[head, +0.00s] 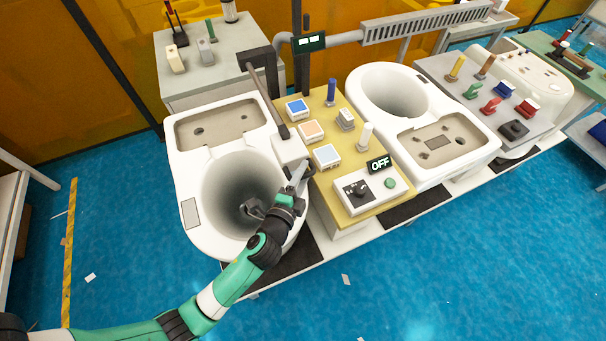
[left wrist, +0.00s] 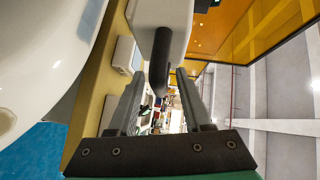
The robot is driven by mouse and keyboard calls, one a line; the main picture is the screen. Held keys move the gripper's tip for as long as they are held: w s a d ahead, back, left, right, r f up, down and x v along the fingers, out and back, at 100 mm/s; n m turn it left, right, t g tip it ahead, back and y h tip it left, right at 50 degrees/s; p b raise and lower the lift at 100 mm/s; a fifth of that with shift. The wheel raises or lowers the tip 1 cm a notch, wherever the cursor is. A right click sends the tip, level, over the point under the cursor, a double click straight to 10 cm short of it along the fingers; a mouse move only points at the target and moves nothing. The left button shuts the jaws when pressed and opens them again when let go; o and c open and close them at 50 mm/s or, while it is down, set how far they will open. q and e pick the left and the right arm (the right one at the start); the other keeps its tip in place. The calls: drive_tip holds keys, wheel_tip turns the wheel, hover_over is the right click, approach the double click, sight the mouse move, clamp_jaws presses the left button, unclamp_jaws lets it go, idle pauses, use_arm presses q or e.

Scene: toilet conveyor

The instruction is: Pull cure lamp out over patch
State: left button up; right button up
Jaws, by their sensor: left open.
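The cure lamp appears to be the white box (head: 288,149) at the end of a dark swing arm (head: 267,95), at the right rim of the left toilet (head: 178,165). A grey rectangular patch (head: 191,213) lies on that toilet's left rim. My left gripper (head: 298,172) is just below the lamp box. In the left wrist view the white lamp box (left wrist: 172,14) is ahead, and its black handle (left wrist: 161,50) reaches down between the open fingers (left wrist: 160,80). I see gaps on both sides of the handle. My right gripper is not in view.
A yellow bench (head: 345,200) with coloured pads, upright tools and a control box (head: 370,190) reading OFF stands right of the toilet. A second toilet (head: 460,168) is further right. A grey cabinet (head: 207,62) stands behind. The blue floor in front is mostly clear.

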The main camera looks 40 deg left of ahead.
use_arm(q)
drive_tip(key=v, duration=1.1)
drive_tip(key=shift+s+p, duration=0.3)
drive_tip(key=shift+d+r, duration=0.1)
